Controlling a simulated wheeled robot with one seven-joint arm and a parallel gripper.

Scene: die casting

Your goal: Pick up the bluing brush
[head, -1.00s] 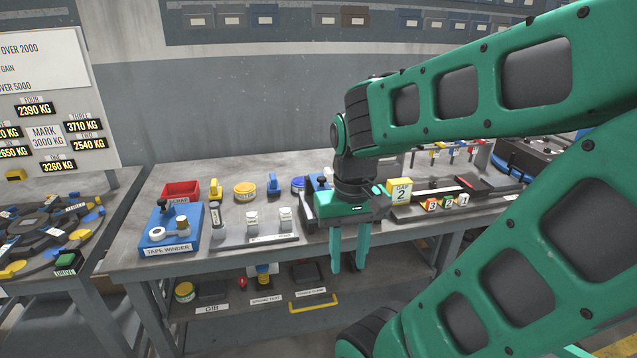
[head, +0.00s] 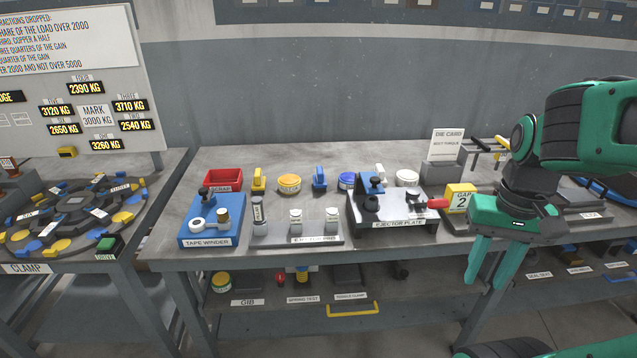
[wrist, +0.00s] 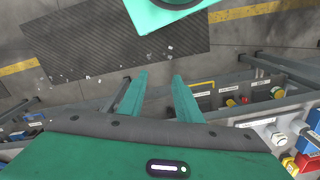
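A small upright blue piece (head: 319,178), which looks like the bluing brush, stands on the bench between an orange-lidded tin (head: 289,183) and a blue tin (head: 347,181). No readable label confirms it. Similar upright pieces are yellow (head: 259,179) and white (head: 381,174). My gripper (head: 484,282) hangs in front of the bench's front edge, well to the right of the blue piece. Its fingers point down, apart and empty. In the wrist view my gripper (wrist: 160,78) has open floor between its fingers.
The tape winder (head: 211,227), a rail with small cylinders (head: 310,239) and the ejector plate (head: 392,209) stand in front of the row. A red scrap bin (head: 224,179) is at left. A yellow GAP block (head: 459,198) is near my gripper. A lower shelf holds small parts.

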